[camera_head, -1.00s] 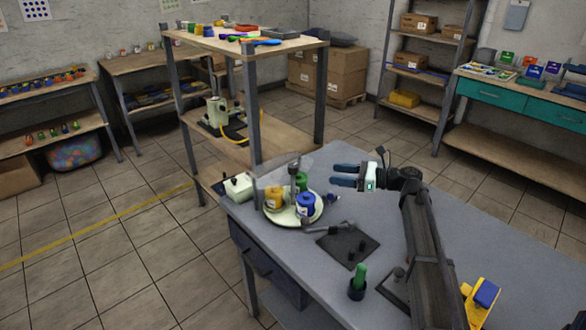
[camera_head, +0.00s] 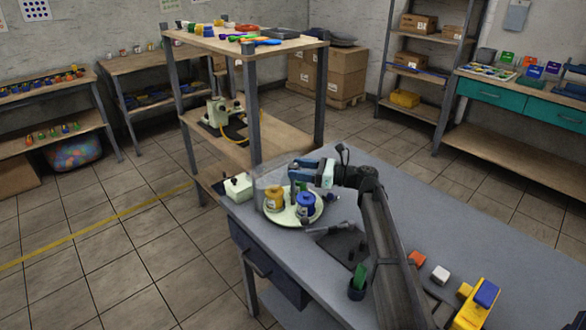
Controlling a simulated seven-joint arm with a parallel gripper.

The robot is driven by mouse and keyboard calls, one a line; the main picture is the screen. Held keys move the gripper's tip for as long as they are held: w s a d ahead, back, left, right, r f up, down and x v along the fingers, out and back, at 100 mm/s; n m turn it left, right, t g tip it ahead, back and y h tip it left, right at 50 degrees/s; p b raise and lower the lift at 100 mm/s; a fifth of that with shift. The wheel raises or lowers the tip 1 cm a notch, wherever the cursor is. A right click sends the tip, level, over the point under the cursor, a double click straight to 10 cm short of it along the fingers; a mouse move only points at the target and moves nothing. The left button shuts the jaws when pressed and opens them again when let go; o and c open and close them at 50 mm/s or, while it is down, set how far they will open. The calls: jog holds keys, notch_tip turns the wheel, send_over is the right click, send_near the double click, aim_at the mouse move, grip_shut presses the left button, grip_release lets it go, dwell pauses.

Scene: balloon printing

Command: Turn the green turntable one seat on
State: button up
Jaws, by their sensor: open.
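The green turntable (camera_head: 289,221) is a pale green round plate near the far left corner of the grey table. A yellow jar (camera_head: 274,200) stands on its left part and a blue jar (camera_head: 306,205) on its right part. A green jar is mostly hidden behind the blue one and my gripper. My gripper (camera_head: 298,170) has blue fingers pointing left. It is open and appears over the back of the turntable, close to a grey upright post; whether it touches anything cannot be told.
A pale box with a dark knob (camera_head: 238,187) stands left of the turntable. A dark mat (camera_head: 340,243) and a dark cup with a green item (camera_head: 357,287) lie in front. Orange (camera_head: 417,258) and white (camera_head: 440,274) blocks and a yellow device (camera_head: 474,304) are at right.

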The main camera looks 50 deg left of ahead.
jog(key=shift+x, duration=1.2)
grip_shut()
